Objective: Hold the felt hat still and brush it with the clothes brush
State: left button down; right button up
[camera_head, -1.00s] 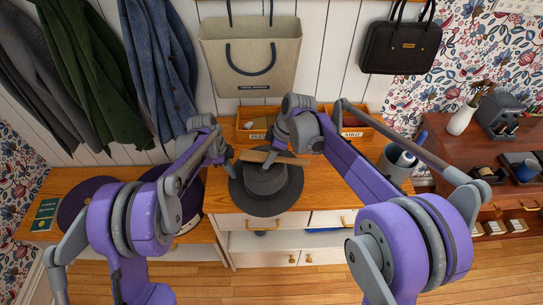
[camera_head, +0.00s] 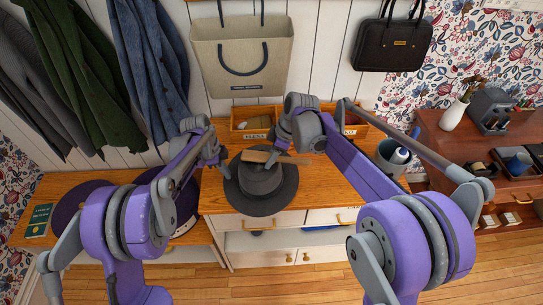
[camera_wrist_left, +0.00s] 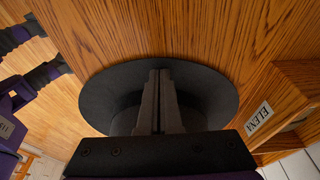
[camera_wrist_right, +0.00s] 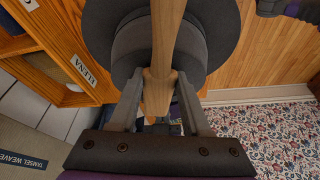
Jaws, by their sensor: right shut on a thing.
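The dark grey felt hat (camera_head: 262,183) lies brim down on the wooden cabinet top; its brim and crown also show in the left wrist view (camera_wrist_left: 105,92). My right gripper (camera_head: 273,157) is shut on the wooden clothes brush (camera_head: 292,160), which lies across the far upper part of the hat's crown. In the right wrist view the brush (camera_wrist_right: 166,35) runs over the crown; its bristles and any contact are hidden. My left gripper (camera_head: 226,172) is at the hat's left brim. Its fingers (camera_wrist_left: 159,100) look closed together over the brim; whether they touch it is unclear.
Wooden trays (camera_head: 243,134) stand behind the hat, one labelled ELENA. A canvas bag (camera_head: 240,60) and coats (camera_head: 160,75) hang above. A container (camera_head: 391,155) stands at the cabinet's right end. Purple round items (camera_head: 82,203) lie on the lower bench at left.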

jog(key=shift+w+a, duration=0.15)
jog(key=shift+a, duration=1.05)
jog(key=shift+a+r, duration=0.15)
jog(key=shift+r, duration=2.3)
jog(key=s+d+r, duration=0.3)
jog(key=s+d, duration=0.2)
jog(key=shift+w, duration=0.1)
